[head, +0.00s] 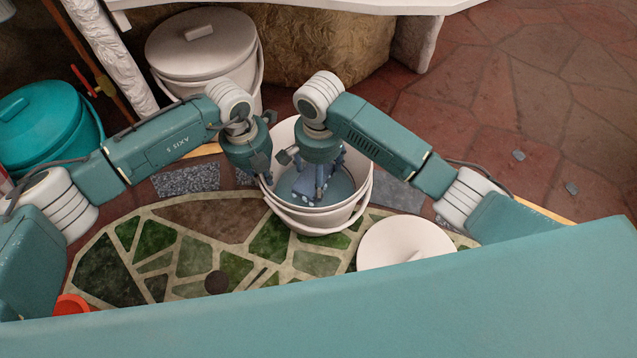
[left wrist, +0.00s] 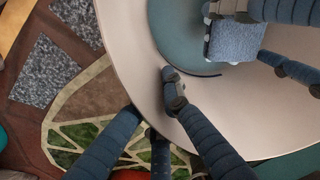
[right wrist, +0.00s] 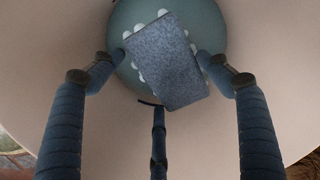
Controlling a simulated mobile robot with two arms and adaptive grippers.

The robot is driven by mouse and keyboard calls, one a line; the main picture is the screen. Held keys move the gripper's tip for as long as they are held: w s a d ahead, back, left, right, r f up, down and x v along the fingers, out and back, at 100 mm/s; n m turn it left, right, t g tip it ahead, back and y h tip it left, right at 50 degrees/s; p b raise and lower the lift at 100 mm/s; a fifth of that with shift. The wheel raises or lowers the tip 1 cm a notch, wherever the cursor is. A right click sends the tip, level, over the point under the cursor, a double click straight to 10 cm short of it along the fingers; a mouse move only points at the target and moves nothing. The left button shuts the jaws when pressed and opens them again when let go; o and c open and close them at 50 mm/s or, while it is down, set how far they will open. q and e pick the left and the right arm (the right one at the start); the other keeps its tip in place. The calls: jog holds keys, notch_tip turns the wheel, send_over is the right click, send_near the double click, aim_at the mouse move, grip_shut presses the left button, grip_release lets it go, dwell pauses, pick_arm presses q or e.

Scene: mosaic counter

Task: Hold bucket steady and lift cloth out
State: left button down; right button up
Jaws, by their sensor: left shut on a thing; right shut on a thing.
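The white bucket (head: 315,222) stands upright on the mosaic counter, with blue-green water or lining inside. My left gripper (head: 265,178) is shut on the bucket's left rim; in the left wrist view one finger lies over the pale wall (left wrist: 130,50) and others lie outside it. My right gripper (head: 320,188) reaches down into the bucket and is shut on the blue-grey cloth (right wrist: 168,62), its fingers at the cloth's two sides. White blobs show along the cloth's edges. The cloth also shows in the left wrist view (left wrist: 237,42). In the head view my right gripper partly hides it.
A round white lid or plate (head: 400,240) lies right of the bucket. A dark disc (head: 216,282) and a red-orange object (head: 70,306) are at the front left. A lidded white bin (head: 200,50) and a teal bin (head: 45,125) stand behind the counter. The mosaic's left part is clear.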

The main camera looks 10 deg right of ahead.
pick_arm(q)
jog(key=shift+d, duration=0.1)
pick_arm(e)
jog(key=shift+r, duration=1.5)
pick_arm(q)
jog(key=c, duration=1.8)
grip_release()
jog(key=shift+c, duration=0.2)
notch_tip(320, 180, up, 12)
jog(key=a, duration=0.1)
